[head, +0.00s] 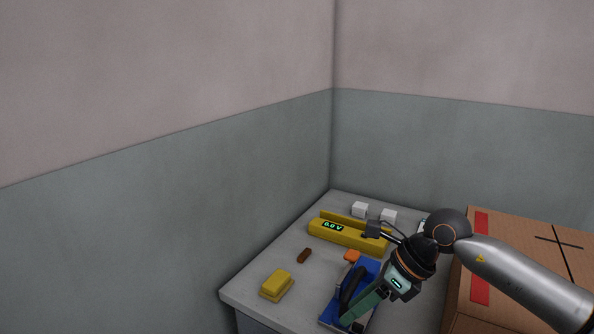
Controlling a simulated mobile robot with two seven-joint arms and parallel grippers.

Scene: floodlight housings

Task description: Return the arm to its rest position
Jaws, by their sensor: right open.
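My right arm comes in from the right over the grey table (256,278). My right gripper (354,311) points down and to the left, low over a blue object (368,271) with a black curved part, at the table's front right. The gripper is open. It partly covers the blue object, and I cannot tell whether they touch. My left gripper is not in view.
A yellow meter (345,236) reading 0.0 V lies behind. White cubes (360,209) stand at the back. A yellow block (276,284), a brown piece (304,256) and an orange piece (352,255) lie on the table. A cardboard box (520,240) stands right; walls meet behind.

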